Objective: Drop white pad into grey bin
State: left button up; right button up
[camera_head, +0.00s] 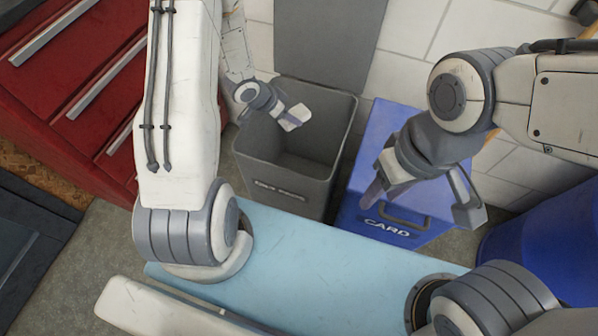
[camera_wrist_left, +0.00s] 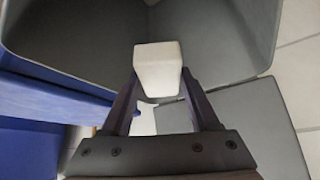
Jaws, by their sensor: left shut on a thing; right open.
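The grey bin (camera_head: 262,176) stands open behind the blue surface, with its lid raised. My left gripper (camera_head: 286,122) is over the bin's mouth, shut on the white pad (camera_head: 297,114). In the left wrist view the white pad (camera_wrist_left: 158,66) is a pale block between the fingertips (camera_wrist_left: 160,88), and the grey bin's inner walls (camera_wrist_left: 62,38) surround it. The exact height of the pad against the rim is hard to tell. My right gripper (camera_head: 420,198) is open and empty, above the blue bin marked CARD.
The blue CARD bin (camera_head: 352,212) stands right of the grey bin. Red drawers (camera_head: 70,60) are at the left. A rounded blue container (camera_head: 545,245) is at the far right. The pale blue surface (camera_head: 310,265) in front is clear.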

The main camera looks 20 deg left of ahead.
pick_arm(q)
jog(key=shift+f+b, duration=0.95)
jog(key=shift+f, duration=0.35)
pick_arm(e)
notch_tip(320, 180, down, 3)
jog(key=shift+r, duration=0.1)
pick_arm(q)
jog(key=o, duration=1.4)
jog(key=p+v, duration=0.4)
jog(key=v, duration=0.6)
jog(key=shift+r, duration=0.25)
pick_arm(e)
notch_tip(320, 180, up, 4)
jog(key=shift+r, duration=0.1)
